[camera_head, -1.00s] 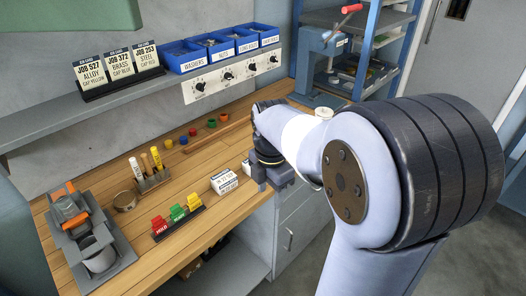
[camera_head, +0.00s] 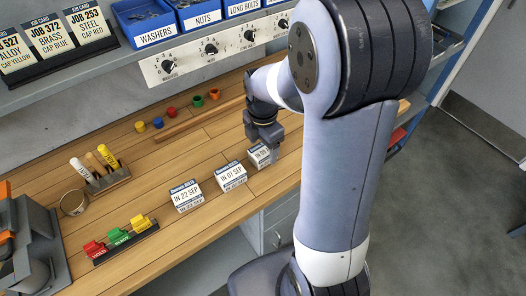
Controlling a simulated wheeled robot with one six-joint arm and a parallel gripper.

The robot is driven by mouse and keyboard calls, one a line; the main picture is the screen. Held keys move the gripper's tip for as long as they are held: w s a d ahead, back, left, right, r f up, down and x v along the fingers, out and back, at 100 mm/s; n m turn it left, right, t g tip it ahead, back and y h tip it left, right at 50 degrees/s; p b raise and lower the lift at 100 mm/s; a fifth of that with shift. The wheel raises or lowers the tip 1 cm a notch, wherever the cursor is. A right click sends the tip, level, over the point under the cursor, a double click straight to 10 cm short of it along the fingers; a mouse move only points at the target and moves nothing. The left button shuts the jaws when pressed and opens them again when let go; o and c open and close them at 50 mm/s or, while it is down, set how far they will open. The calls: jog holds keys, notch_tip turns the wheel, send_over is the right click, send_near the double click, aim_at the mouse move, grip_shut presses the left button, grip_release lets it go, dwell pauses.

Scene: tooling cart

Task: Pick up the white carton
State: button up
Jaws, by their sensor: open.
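Three small white cartons with blue-banded labels stand in a slanting row on the wooden bench. The left carton (camera_head: 186,196) reads "IN 22 SEP" and the middle carton (camera_head: 231,176) reads "IN 07 SEP". The right carton (camera_head: 258,156) has a partly covered label starting "IN 0". My gripper (camera_head: 267,141) is open and points down at the right carton, overlapping its top and back in the picture. I cannot tell whether the fingers touch it or stand around it.
A rack of red, green and yellow tags (camera_head: 126,243) stands front left. A marker holder (camera_head: 107,180) and tape roll (camera_head: 74,202) are behind it. Coloured caps (camera_head: 171,111) lie near a wooden strip (camera_head: 200,120). A shelf with blue bins (camera_head: 146,22) overhangs the back.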

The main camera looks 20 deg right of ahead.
notch_tip(320, 180, down, 2)
jog(key=shift+f, duration=0.1)
jog(key=c, duration=1.4)
